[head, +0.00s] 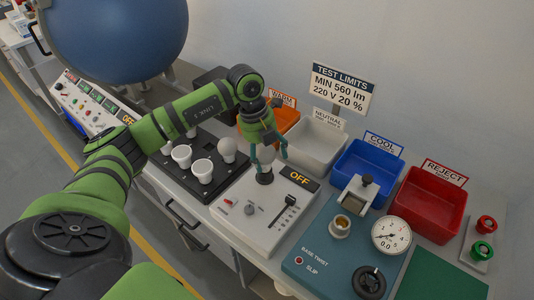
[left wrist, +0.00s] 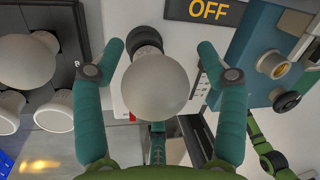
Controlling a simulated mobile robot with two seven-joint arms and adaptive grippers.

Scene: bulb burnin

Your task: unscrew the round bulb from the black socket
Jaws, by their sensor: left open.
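The round bulb (left wrist: 155,88) is a frosted white globe in the left wrist view, seen close up between my left fingers. The black socket (left wrist: 146,36) shows just beyond it. In the head view the socket (head: 264,178) stands on the white control panel, and the bulb is largely hidden by my gripper. My left gripper (head: 269,157) is open and reaches down around the bulb. In the left wrist view its two teal fingers (left wrist: 161,50) stand on either side with gaps visible to the bulb.
A black tray (head: 222,190) left of the panel (head: 270,236) holds another round bulb (head: 228,149) and white reflector-like bulbs (head: 203,170). White, blue (head: 366,165) and red (head: 428,205) bins stand behind and right. A teal base-twist fixture (head: 322,262) is at right.

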